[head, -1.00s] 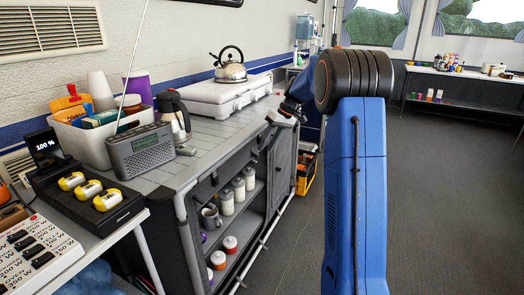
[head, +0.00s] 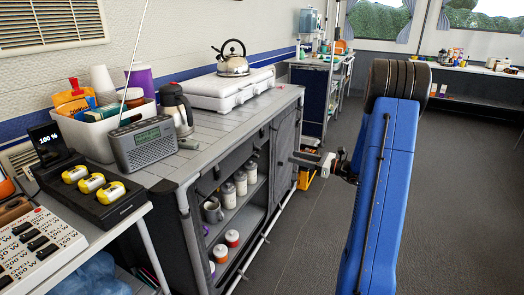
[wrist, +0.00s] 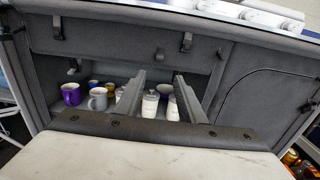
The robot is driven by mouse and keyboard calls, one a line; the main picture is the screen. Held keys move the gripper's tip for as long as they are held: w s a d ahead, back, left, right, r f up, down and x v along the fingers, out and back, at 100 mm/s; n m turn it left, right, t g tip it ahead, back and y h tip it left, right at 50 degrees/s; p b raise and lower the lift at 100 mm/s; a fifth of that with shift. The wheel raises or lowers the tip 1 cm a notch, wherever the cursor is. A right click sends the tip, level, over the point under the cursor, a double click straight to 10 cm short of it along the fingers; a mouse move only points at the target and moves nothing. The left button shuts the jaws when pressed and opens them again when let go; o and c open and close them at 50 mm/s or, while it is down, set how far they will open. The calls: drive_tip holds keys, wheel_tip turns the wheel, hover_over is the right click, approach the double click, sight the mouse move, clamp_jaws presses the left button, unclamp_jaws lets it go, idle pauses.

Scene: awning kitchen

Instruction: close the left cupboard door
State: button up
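The grey cupboard under the counter has an open left compartment with shelves (head: 215,235); its opening also shows in the wrist view (wrist: 120,82). A grey panel with small latches (wrist: 120,40) runs above the opening; I cannot tell whether it is the left door folded up. A closed grey door (wrist: 262,105) covers the right part, seen at an angle in the head view (head: 284,150). My gripper (wrist: 160,77) is open and empty, its fingers apart, in front of the cupboard. In the head view it (head: 300,160) is out from the right door, with a gap.
Mugs (wrist: 97,98) and white jars (wrist: 150,103) stand in the open compartment. On the counter are a kettle on a white stove (head: 232,85), a flask (head: 175,110) and a radio (head: 145,145). A side table (head: 100,235) is at the near left. The floor at right is clear.

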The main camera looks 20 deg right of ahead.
drive_tip(key=x, duration=1.7)
drive_tip(key=shift+a, duration=0.1)
clamp_jaws()
